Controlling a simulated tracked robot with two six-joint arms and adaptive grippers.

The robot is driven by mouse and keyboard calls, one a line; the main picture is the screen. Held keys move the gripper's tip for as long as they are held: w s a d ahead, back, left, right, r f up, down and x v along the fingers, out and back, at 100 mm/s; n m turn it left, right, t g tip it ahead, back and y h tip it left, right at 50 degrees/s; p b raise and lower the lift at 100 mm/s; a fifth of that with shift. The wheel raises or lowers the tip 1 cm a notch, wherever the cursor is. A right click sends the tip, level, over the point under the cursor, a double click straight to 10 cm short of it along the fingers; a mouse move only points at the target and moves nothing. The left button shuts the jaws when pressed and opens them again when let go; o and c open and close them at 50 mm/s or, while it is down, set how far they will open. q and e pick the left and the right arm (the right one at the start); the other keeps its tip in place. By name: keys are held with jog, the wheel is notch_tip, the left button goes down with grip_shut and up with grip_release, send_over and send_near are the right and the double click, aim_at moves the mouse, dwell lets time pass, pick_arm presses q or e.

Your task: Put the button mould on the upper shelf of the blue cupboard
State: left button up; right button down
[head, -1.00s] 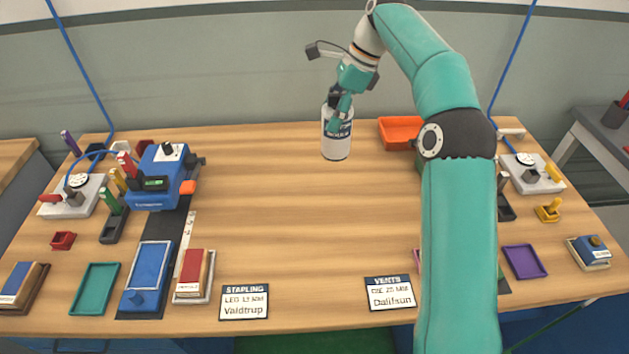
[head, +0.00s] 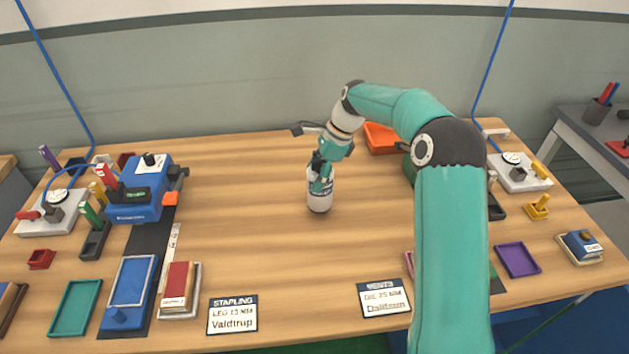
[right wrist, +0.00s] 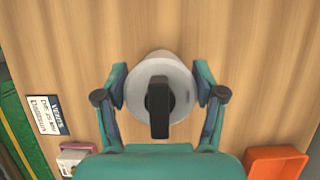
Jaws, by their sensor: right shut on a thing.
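I cannot tell which thing, if any, is the button mould. The blue cupboard cannot be made out. My left gripper is out of view.
A blue machine (head: 140,195) stands on the left of the wooden table (head: 240,170). An orange bin (head: 381,139) is behind my right arm. A Stapling sign (head: 232,315), a Vents sign (head: 384,298) and a purple tray (head: 517,260) are near the front. The centre is largely clear.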

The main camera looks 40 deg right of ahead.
jog(key=shift+w+f, duration=0.1)
jog(key=shift+f, duration=0.9)
jog(key=shift+f, duration=0.1)
jog(key=shift+c, duration=0.6)
grip_release()
